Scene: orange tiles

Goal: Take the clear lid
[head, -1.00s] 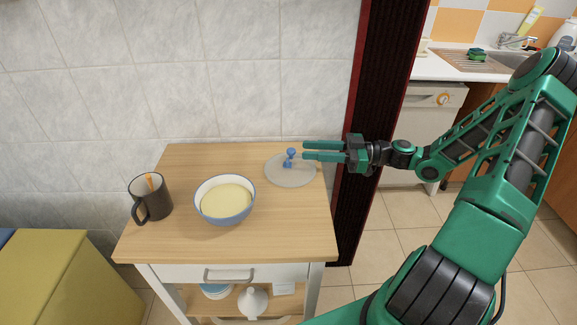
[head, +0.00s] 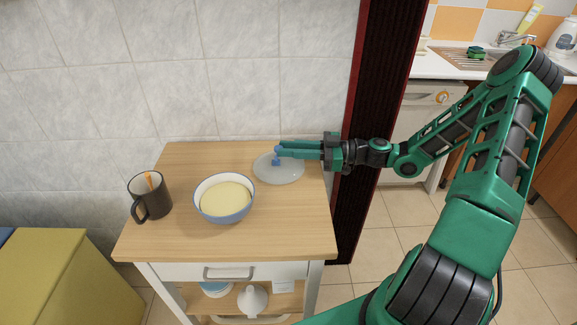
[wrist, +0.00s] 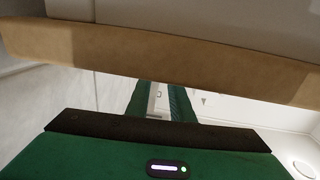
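The clear lid (head: 284,173) is a round, see-through disc with a blue knob (head: 276,161). It is at the back right of the wooden cart top in the head view, and I cannot tell whether it touches the wood. My gripper (head: 279,150) reaches in level from the right, with its green fingertips at the knob. The fingers look closed on the knob, which they partly hide. In the wrist view the two green fingers (wrist: 160,100) show close together with a narrow gap, and the lid cannot be made out.
A blue-and-white bowl (head: 224,216) with pale yellow contents stands left of the lid. A dark mug (head: 152,200) with an orange item inside is further left. The tiled wall (head: 230,70) is close behind the cart top (head: 280,230), whose front right is clear. A dark red-edged panel (head: 375,90) stands to the right.

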